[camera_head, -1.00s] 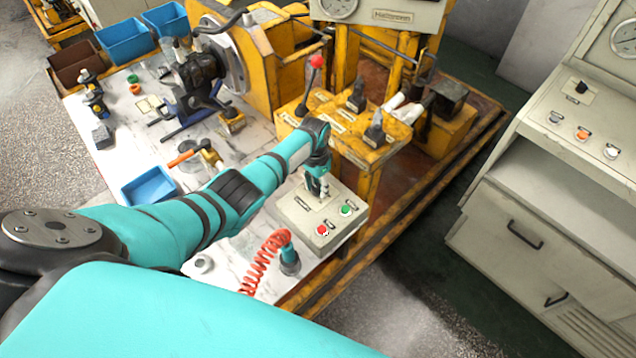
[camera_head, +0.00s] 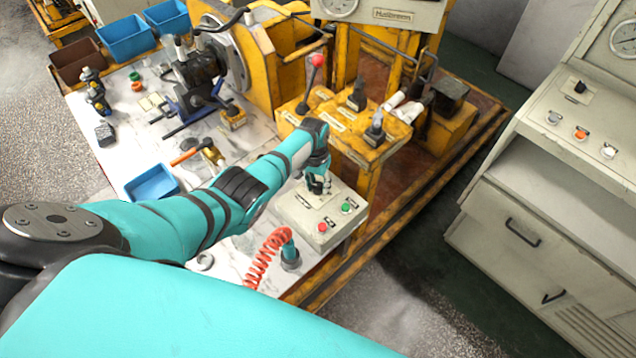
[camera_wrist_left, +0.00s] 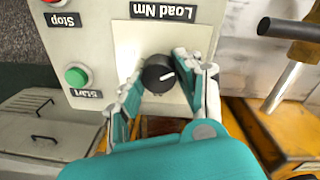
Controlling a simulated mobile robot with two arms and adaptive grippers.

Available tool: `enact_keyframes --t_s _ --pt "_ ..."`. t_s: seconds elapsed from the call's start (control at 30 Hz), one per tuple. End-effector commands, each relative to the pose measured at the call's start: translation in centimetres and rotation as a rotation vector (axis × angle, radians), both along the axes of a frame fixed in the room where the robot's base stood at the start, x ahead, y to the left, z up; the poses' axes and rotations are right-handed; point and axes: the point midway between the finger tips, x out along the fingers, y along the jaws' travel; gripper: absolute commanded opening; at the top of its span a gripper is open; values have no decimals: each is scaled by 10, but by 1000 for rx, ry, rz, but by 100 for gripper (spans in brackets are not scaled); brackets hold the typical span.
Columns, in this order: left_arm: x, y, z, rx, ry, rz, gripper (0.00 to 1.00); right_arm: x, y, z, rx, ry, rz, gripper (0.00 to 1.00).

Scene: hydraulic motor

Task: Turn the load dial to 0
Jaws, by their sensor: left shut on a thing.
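The load dial (camera_wrist_left: 158,73) is a round black knob with a white pointer mark, on a pale plate labelled "Load Nm" that reads upside down in the left wrist view. The mark lies right of the knob's middle there. The dial sits on a grey control box (camera_head: 296,213), which carries a red stop button (camera_head: 322,227) and a green start button (camera_head: 346,206). My left gripper (camera_head: 318,187) is at the dial from above, its fingers (camera_wrist_left: 158,80) on either side, shut on it. My right gripper is not in view.
A red coiled hose (camera_head: 265,258) stands near the box's front left. Yellow machinery with a red-knobbed lever (camera_head: 317,62) rises behind the box. A blue bin (camera_head: 152,183) lies left on the white table. A grey cabinet (camera_head: 497,225) stands right, across an open floor gap.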

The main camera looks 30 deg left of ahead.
Motion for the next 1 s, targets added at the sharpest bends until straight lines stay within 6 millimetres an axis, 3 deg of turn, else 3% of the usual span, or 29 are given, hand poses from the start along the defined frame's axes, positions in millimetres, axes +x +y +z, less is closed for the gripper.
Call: enact_keyframes --t_s 0.17,0.2,0.33,0.73,0.87,1.0 --pt "2 1 2 0 -6 2 3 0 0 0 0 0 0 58" --pt "2 1 2 0 -6 2 41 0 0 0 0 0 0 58" --pt "2 0 1 0 -4 1 58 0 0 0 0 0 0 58" --pt "2 1 6 0 -4 0 58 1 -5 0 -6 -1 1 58" --pt "1 2 19 1 -5 0 58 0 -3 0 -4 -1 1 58" --pt "1 3 46 1 -7 -1 58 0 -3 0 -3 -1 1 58"
